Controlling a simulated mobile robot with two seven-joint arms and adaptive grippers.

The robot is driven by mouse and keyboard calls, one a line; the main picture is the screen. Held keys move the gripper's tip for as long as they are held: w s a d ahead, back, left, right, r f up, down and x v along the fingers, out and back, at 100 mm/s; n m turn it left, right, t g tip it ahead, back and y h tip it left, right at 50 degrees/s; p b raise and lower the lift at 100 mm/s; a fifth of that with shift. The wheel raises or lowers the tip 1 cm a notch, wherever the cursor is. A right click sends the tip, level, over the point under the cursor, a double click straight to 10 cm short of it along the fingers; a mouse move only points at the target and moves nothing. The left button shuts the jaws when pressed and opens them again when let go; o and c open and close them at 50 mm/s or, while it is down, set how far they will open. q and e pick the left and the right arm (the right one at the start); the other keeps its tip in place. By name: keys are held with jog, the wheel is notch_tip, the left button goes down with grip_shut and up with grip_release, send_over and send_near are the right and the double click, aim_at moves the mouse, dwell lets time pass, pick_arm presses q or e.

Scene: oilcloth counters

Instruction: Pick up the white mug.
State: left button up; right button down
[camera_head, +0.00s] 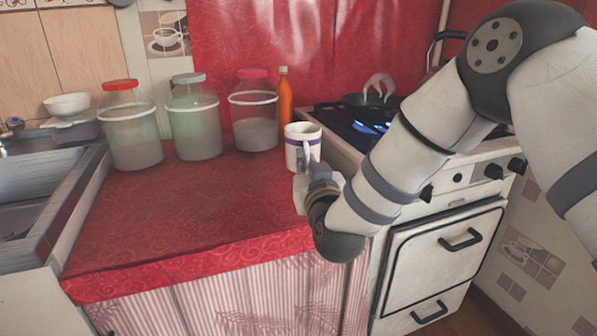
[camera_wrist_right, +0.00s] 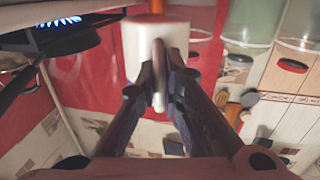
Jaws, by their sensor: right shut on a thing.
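My left gripper is not in view.
Three lidded jars (camera_head: 196,125) and an orange bottle (camera_head: 285,98) stand at the counter's back. The stove (camera_head: 440,240) is at right, with a lit blue burner (camera_head: 369,128) and a dark pan (camera_head: 368,101). A sink (camera_head: 35,180) is at left. The counter's middle (camera_head: 200,205) is clear.

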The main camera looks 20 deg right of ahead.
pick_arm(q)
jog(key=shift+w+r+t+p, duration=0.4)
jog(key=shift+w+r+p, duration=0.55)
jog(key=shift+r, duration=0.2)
pick_arm(e)
jog(key=s+d+r, duration=0.4)
jog(key=s+r, duration=0.2)
jog(key=s, duration=0.3)
jog(key=shift+s, duration=0.35)
jog(key=shift+d, duration=0.1)
jog(key=shift+r, duration=0.1)
dwell(1.3)
